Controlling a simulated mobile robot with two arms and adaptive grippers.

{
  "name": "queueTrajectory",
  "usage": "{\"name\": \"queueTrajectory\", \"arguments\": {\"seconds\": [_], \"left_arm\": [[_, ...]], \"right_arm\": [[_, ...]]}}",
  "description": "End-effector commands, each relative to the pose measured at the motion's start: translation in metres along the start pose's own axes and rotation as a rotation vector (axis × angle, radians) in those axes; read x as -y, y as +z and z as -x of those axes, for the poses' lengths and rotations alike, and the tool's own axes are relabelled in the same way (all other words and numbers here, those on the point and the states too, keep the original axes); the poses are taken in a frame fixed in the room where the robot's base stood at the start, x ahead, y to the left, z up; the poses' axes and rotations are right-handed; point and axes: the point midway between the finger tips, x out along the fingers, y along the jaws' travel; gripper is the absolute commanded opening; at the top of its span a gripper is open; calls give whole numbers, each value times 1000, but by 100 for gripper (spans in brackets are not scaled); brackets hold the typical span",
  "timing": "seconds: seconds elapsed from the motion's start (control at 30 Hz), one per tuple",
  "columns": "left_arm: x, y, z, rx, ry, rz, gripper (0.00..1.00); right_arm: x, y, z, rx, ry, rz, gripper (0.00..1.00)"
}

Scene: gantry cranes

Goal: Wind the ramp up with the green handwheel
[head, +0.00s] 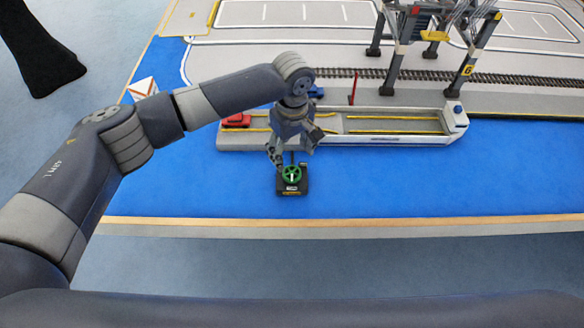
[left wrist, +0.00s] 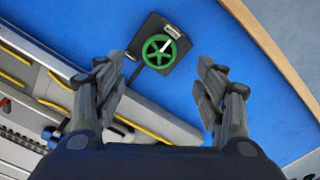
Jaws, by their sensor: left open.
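The green handwheel (head: 291,174) sits on a small black base (head: 293,191) on the blue mat. It also shows in the left wrist view (left wrist: 159,51), with a pale bar across it. My left gripper (head: 291,158) is open and empty, just above and behind the wheel in the head view. In the left wrist view the two fingers (left wrist: 166,85) stand wide apart, with the wheel beyond their tips. The grey ferry-like deck (head: 385,139) lies behind the wheel; I cannot tell which part is the ramp. My right gripper is not in view.
A red car (head: 236,121) stands at the deck's left end. Gantry crane legs (head: 392,65) and rails (head: 430,75) are behind it. The blue mat (head: 430,180) right of the wheel is clear, up to a wooden front edge (head: 400,219).

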Motion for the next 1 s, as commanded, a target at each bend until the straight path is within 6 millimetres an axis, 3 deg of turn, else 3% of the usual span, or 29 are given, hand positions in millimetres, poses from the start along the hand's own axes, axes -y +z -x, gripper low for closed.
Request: {"name": "queueTrajectory", "arguments": {"seconds": [0.2,0.4,0.83,0.87,1.0], "left_arm": [[0,1,-43,1,-2,0,64],[0,0,-73,0,-1,-1,64],[-1,0,-85,-1,2,-3,64],[-1,0,-85,-1,2,-3,62],[-1,0,-85,-1,2,-3,30]], "right_arm": [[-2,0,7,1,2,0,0],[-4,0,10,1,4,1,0],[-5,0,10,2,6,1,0],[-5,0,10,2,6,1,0],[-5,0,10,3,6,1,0]]}}
